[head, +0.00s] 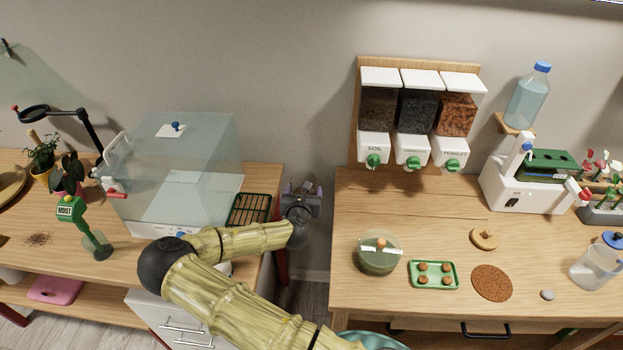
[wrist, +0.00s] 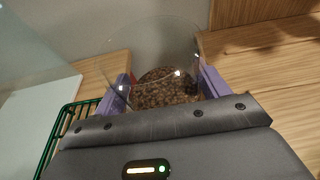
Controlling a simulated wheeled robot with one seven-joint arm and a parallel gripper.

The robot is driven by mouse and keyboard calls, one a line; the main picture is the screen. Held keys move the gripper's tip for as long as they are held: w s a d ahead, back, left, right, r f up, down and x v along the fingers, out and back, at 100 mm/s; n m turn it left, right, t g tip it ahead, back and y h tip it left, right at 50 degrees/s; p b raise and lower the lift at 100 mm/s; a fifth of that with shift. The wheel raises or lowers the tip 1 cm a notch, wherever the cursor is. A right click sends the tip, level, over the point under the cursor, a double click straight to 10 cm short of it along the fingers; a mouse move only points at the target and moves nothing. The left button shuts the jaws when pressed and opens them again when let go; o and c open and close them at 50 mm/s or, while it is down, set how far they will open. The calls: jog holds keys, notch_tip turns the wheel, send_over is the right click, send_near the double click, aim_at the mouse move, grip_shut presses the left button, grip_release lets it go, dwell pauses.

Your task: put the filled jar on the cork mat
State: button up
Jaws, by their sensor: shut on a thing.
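My gripper (head: 300,208) hangs over the gap between the two tables in the head view. In the wrist view its purple fingers (wrist: 165,90) are shut on a clear glass jar from both sides. The jar (wrist: 150,60) holds brown pebble-like grains (wrist: 170,88) at its bottom. In the head view the jar is small, dark and partly hidden by my gripper and arm. The round brown cork mat (head: 492,283) lies flat and bare on the right table, well to the right of my gripper.
On the right table, a domed glass pot (head: 379,254), a green tray of brown pellets (head: 433,274), a wooden lid (head: 485,238), a grey stone (head: 547,295) and a clear pitcher (head: 594,268) surround the mat. Dispensers (head: 415,115) hang behind. A glass case (head: 185,170) and green rack (head: 250,208) stand left.

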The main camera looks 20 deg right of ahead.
jog(key=s+a+r+n+t+y+p, duration=0.1)
jog(key=s+a+r+n+y+p, duration=0.4)
jog(key=s+a+p, duration=0.3)
jog(key=s+r+y+p, duration=0.1)
jog(key=p, duration=0.2)
jog(key=shift+s+a+r, duration=0.15)
jog(key=shift+s+r, duration=0.1)
jog(key=shift+s, duration=0.05)
